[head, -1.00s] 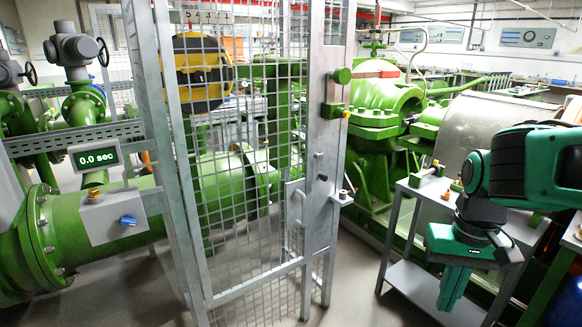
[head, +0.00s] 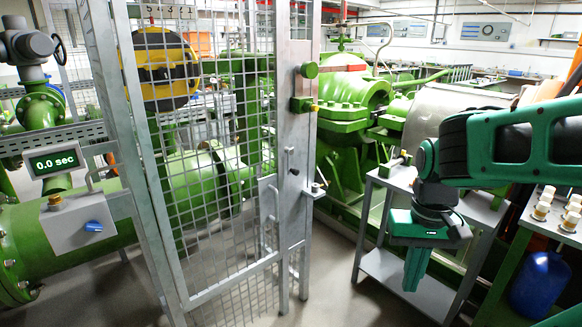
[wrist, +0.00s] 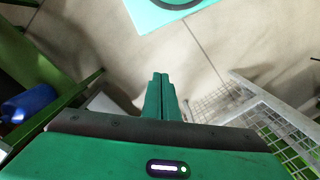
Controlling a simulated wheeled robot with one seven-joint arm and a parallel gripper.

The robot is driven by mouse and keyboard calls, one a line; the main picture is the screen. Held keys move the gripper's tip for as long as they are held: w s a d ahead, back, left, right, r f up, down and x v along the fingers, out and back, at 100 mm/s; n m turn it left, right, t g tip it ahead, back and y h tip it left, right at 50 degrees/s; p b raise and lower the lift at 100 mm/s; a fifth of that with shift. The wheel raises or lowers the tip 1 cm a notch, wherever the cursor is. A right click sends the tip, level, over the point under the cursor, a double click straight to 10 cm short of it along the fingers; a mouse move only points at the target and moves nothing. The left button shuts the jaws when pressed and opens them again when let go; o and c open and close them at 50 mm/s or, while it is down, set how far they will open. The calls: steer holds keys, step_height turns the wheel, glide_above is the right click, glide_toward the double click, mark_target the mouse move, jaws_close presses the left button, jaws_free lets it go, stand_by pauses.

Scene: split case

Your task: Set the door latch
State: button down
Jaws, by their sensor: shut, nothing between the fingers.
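A grey mesh door (head: 205,170) stands in a metal frame at centre left in the head view. Its right-hand post (head: 297,140) carries a green round knob (head: 309,70), a green block with a yellow tip (head: 303,104) and a small black knob (head: 292,171). A short bracket with a peg (head: 316,188) juts from the post's right side. I cannot tell which of these is the latch, or whether the door is fully closed. My gripper (head: 414,284) is shut and empty, pointing down, right of the door and apart from it. Its closed fingers (wrist: 160,78) also show in the wrist view.
A grey trolley (head: 410,285) stands behind my gripper. A green bench with white bottles (head: 570,210) and a blue container (head: 541,283) are at the right. Floor between door and trolley is clear.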

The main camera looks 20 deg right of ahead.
mark_target(298, 174)
steer(key=c, duration=1.6)
jaws_free()
steer(key=shift+s+r, duration=0.25)
steer(key=shift+c, duration=0.2)
steer(key=shift+o, duration=0.3)
steer(key=w+f+n+t, duration=0.2)
steer(key=w+n, duration=0.4)
steer(key=w, duration=1.1)
steer(key=shift+f+t+y, duration=0.4)
steer(key=shift+t, duration=0.2)
steer(key=w+a+f+n+t+y, duration=0.2)
steer(key=w+n+t, duration=0.1)
steer(key=w, duration=0.8)
steer(key=w+a+f+n+t+y, duration=0.1)
steer(key=w+a+n+t+y, duration=0.15)
steer(key=w, duration=0.95)
steer(key=w+d+m+t, duration=0.2)
steer(key=w+d+t, duration=0.7)
steer(key=w+d, duration=0.1)
steer(key=shift+h, duration=0.25)
steer(key=x, duration=1.1)
steer(key=shift+d+r, duration=0.1)
steer(key=shift+r, duration=0.05)
